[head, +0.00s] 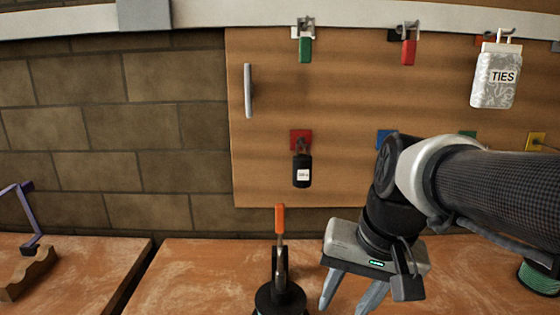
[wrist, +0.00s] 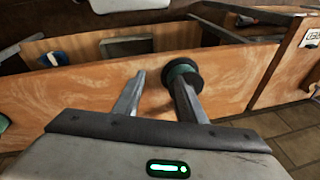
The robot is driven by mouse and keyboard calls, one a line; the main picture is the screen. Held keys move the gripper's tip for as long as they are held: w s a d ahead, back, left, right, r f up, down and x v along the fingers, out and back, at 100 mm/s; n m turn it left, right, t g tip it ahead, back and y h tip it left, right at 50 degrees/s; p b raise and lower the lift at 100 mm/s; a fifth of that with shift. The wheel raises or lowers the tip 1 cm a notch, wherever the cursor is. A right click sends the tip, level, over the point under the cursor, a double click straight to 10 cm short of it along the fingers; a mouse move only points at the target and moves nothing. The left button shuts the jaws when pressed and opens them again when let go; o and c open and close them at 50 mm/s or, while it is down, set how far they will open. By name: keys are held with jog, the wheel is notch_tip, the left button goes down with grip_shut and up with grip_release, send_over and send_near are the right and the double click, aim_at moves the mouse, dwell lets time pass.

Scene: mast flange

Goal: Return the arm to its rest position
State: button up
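My gripper (head: 344,306) hangs low over the wooden bench (head: 190,280) in the head view, with its fingers pointing down. In the wrist view my gripper (wrist: 158,78) has its two fingers apart, with only bench surface showing between them. It holds nothing that I can see. My arm reaches in from the right, in front of the lower right part of the pegboard.
A black stand with an orange-handled tool (head: 280,220) is just left of my gripper. The wooden board (head: 340,100) behind carries hooks, a black bottle (head: 302,172) and a white TIES container (head: 496,78). A green spool (head: 538,277) sits far right.

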jog(key=s+d+n+t+h, duration=0.2)
jog(key=s+d+t, duration=0.1)
jog(key=s, duration=0.1)
notch_tip(320, 180, up, 18)
jog(key=p, duration=1.8)
jog(key=shift+d+r, duration=0.15)
jog(key=shift+d, duration=0.1)
